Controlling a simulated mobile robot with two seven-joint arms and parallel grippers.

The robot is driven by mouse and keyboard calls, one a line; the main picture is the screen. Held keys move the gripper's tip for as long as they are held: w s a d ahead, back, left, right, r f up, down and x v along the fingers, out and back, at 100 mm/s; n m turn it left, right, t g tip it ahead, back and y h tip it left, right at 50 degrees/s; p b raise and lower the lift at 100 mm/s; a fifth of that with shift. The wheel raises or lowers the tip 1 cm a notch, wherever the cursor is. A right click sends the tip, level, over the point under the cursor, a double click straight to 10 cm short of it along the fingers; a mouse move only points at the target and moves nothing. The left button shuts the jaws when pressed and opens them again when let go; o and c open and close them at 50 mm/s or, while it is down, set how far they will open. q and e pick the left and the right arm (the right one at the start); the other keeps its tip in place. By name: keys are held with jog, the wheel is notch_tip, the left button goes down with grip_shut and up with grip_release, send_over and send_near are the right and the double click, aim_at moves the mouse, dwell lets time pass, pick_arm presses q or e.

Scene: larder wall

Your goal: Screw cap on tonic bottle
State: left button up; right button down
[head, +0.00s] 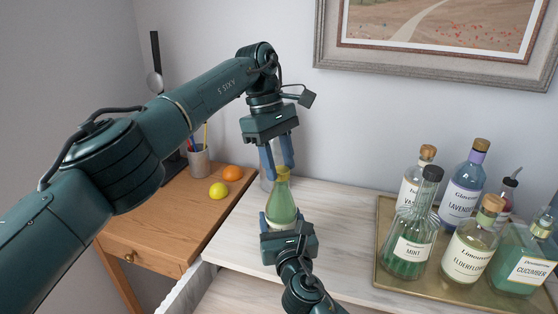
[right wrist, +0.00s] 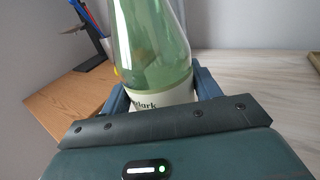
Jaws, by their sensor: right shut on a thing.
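The green tonic bottle (head: 281,207) stands upright at the front of the pale counter. Its pale label and green body also show in the right wrist view (right wrist: 152,45). My right gripper (head: 288,232) is shut on the bottle's lower part, at the label. A yellowish cap (head: 283,173) shows at the top of the neck; I cannot tell how tightly it sits. My left gripper (head: 279,170) points down just above the bottle top. The right finger's tip overlaps the cap in the picture, so contact is unclear.
A brass tray (head: 388,272) with several labelled bottles stands at the right. A wooden table (head: 190,215) at the left bears a lemon (head: 218,190), an orange (head: 233,173) and a pencil cup (head: 199,163). Counter between bottle and tray is clear.

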pick_arm(q)
jog(key=shift+o, duration=1)
jog(key=shift+s+r, duration=0.1)
jog(key=shift+r, duration=2.15)
jog(key=shift+c, duration=0.4)
